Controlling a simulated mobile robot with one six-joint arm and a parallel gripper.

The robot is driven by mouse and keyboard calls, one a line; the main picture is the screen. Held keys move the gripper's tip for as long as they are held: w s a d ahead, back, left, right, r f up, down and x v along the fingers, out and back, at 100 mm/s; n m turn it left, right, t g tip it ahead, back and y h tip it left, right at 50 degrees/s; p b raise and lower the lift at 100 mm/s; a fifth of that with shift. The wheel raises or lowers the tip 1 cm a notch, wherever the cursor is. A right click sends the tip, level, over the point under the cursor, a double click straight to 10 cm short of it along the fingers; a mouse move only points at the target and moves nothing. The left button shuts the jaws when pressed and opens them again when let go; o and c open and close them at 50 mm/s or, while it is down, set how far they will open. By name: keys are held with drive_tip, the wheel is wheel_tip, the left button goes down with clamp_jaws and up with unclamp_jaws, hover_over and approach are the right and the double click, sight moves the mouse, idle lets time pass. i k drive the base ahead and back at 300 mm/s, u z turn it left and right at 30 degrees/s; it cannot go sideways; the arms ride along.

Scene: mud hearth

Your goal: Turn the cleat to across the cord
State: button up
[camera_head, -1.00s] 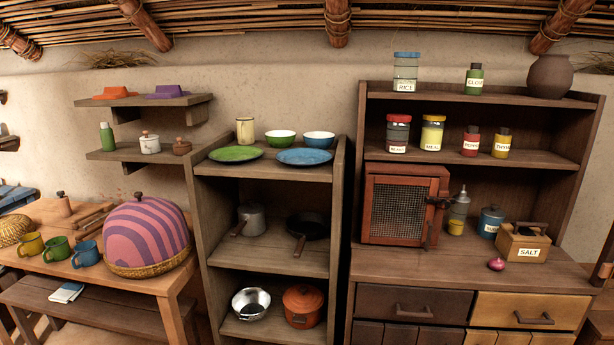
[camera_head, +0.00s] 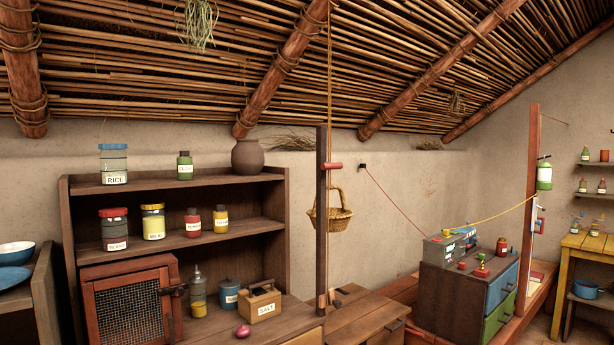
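A dark upright post (camera_head: 321,250) stands right of the shelf unit. A tan cord (camera_head: 329,60) hangs from the roof beside the post, with a wicker basket (camera_head: 330,220) hanging in line with it. A short red crosspiece (camera_head: 331,166) lies level near the top of the post, where the cord passes. A small pale fitting (camera_head: 322,299) sits low on the post. I cannot tell for sure which of these is the cleat. My gripper is not in view.
Left of the post is a shelf unit (camera_head: 180,190) with jars and a mesh-door cabinet (camera_head: 130,308). A wooden chest (camera_head: 360,320) stands at the post's foot. To the right, a drawer cabinet (camera_head: 465,290) has red and yellow lines running above it.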

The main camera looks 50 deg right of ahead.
sight(338, 304)
drive_tip(key=z, duration=4.7)
drive_tip(key=i, duration=0.1)
drive_tip(key=u, duration=3)
drive_tip(key=k, duration=0.95)
drive_tip(key=u, duration=0.15)
drive_tip(key=i, duration=0.8)
